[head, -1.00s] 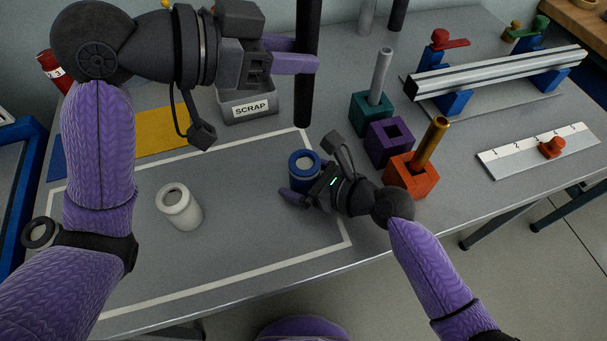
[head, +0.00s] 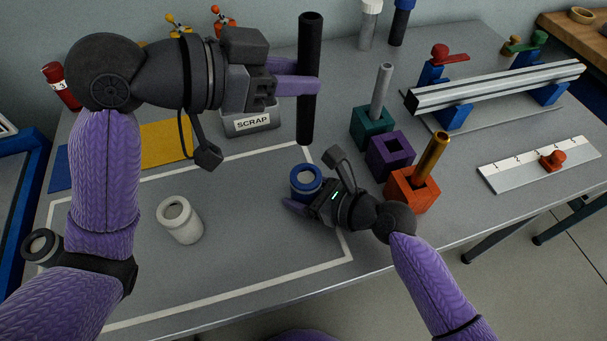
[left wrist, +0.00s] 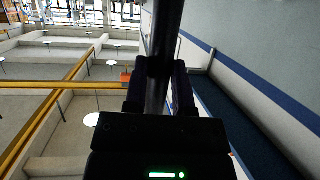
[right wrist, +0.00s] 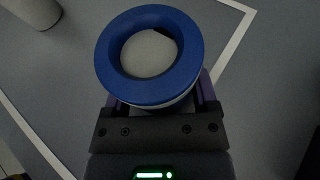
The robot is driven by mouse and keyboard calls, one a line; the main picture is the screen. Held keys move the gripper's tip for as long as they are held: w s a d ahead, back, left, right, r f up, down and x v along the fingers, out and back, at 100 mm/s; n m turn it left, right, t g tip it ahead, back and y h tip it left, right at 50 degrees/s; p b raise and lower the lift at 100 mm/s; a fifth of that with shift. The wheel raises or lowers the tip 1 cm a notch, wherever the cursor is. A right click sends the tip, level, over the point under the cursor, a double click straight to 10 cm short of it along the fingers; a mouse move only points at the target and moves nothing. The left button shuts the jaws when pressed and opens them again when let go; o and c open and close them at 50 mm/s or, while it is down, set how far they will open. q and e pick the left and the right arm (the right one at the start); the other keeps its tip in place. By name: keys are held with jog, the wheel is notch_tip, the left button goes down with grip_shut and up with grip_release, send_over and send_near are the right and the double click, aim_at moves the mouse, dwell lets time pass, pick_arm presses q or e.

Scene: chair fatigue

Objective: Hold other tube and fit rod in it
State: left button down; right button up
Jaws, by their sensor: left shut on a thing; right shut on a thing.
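My left gripper (head: 295,86) is shut on a black rod (head: 308,125) and holds it upright, raised above the table. The rod also crosses the left wrist view (left wrist: 160,40). My right gripper (head: 300,202) is shut on a short tube with a blue rim (head: 307,180), standing upright on the table. In the right wrist view the blue rim (right wrist: 109,50) shows from above with an open mouth. The rod's lower end appears above and apart from the blue-rimmed tube in the head view. A white tube (head: 180,220) stands to the left, open at the top.
A grey SCRAP bin (head: 252,122) stands behind. Teal (head: 366,130), purple (head: 388,158) and orange (head: 405,195) blocks stand to the right; the teal and orange ones hold upright rods. A metal rail (head: 495,88) and a ruler plate (head: 530,172) lie farther right.

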aim_at(299, 129)
pick_arm(q)
jog(key=f, duration=0.1)
jog(key=f+n+t, duration=0.1)
jog(key=f+t, duration=0.1)
jog(key=f, duration=0.1)
jog(key=shift+s+y, duration=0.3)
jog(key=shift+f, duration=1.7)
jog(key=shift+f, duration=0.15)
jog(key=shift+f, duration=3.75)
jog(key=shift+f, duration=0.1)
jog(key=shift+c, duration=1.8)
grip_release()
